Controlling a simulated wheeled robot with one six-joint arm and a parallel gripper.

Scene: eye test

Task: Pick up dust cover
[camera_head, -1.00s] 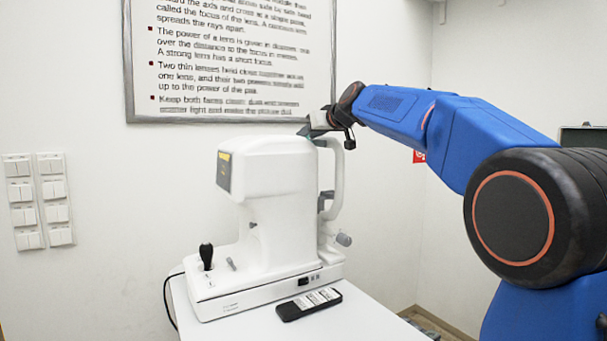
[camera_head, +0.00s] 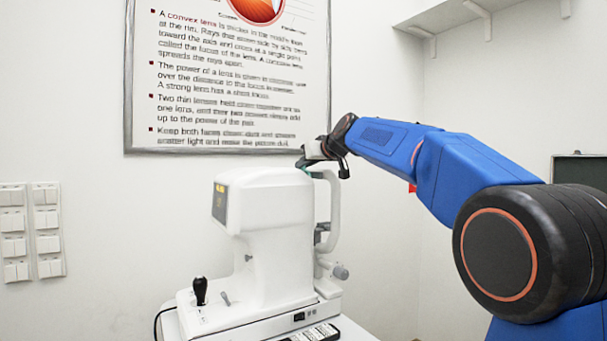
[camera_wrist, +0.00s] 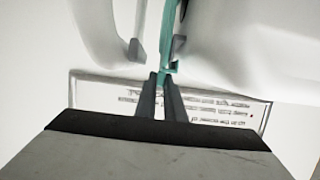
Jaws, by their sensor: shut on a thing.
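A thin teal piece, which I take to be the dust cover (camera_wrist: 167,32), runs down between white parts of the eye-test machine in the wrist view. Only a narrow strip of it shows there. A small teal edge of it (camera_head: 317,174) also shows at the top of the machine in the head view. My gripper (camera_wrist: 160,76) is shut on the lower end of this strip, with its dark fingers close together. In the head view my gripper (camera_head: 302,162) is at the top right of the machine. Whether the cover touches the machine is unclear.
The white eye-test machine (camera_head: 268,211) stands on a white table, with a joystick (camera_head: 200,290) at its front left. A dark remote-like object (camera_head: 318,332) lies beside its base. A framed poster (camera_head: 235,100) hangs behind. A shelf (camera_head: 463,13) is at upper right.

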